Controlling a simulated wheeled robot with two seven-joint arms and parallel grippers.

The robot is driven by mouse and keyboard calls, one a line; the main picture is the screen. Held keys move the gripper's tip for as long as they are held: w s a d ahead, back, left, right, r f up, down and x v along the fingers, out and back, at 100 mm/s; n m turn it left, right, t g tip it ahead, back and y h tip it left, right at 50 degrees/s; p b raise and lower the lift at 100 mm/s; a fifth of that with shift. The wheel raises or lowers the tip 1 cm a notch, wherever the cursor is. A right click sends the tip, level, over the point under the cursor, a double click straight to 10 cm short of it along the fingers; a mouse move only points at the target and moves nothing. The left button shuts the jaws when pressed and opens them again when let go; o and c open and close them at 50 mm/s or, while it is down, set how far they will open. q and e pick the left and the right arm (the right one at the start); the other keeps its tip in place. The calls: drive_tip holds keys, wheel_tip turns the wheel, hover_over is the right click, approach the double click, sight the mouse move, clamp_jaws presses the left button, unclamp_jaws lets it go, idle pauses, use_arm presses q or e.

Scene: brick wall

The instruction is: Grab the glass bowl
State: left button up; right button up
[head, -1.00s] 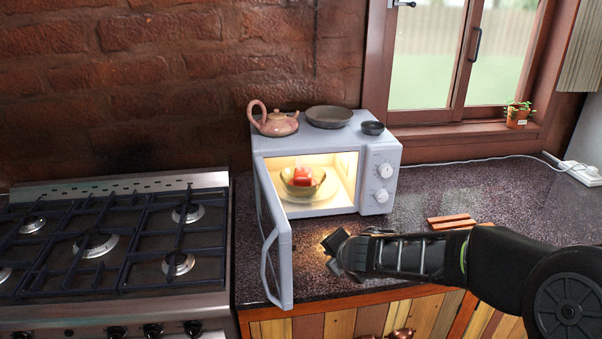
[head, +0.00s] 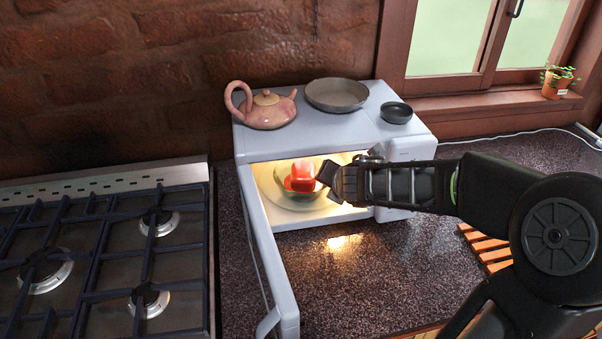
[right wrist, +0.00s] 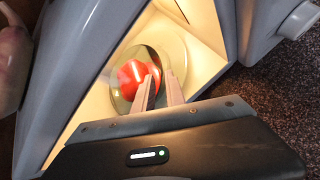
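The glass bowl (head: 313,194) sits inside the open, lit microwave (head: 350,232) with red food (head: 302,172) in it. In the right wrist view the bowl (right wrist: 121,104) is a greenish round rim around the red food (right wrist: 135,78). My right gripper (head: 324,178) is at the microwave's opening, just right of the bowl. In the right wrist view its two fingers (right wrist: 160,78) are apart with a narrow gap and point at the bowl's near rim. They overlap the bowl's edge in that view, and I cannot tell whether they touch it. My left gripper is not in view.
The microwave door (head: 272,255) hangs open towards the front left. A pink teapot (head: 265,108), a grey dish (head: 337,94) and a small dark bowl (head: 397,112) stand on top. The gas stove (head: 100,260) is at left; a wooden rack (head: 487,248) lies at right. The front counter is clear.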

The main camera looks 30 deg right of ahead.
drive_tip(key=shift+s+r, duration=0.1)
drive_tip(key=shift+s, duration=0.05)
drive_tip(key=b+x, duration=0.1)
drive_tip(key=x, duration=0.1)
drive_tip(key=shift+w+d+f, duration=0.1)
drive_tip(key=shift+w+f, duration=0.15)
drive_tip(key=shift+w, duration=0.05)
drive_tip(key=b+x, duration=0.1)
drive_tip(key=x, duration=0.3)
drive_tip(key=shift+w+f, duration=0.2)
drive_tip(key=shift+f, duration=0.1)
drive_tip(key=shift+w+f, duration=0.15)
drive_tip(key=shift+w, duration=0.15)
drive_tip(key=shift+c, duration=0.4)
clamp_jaws()
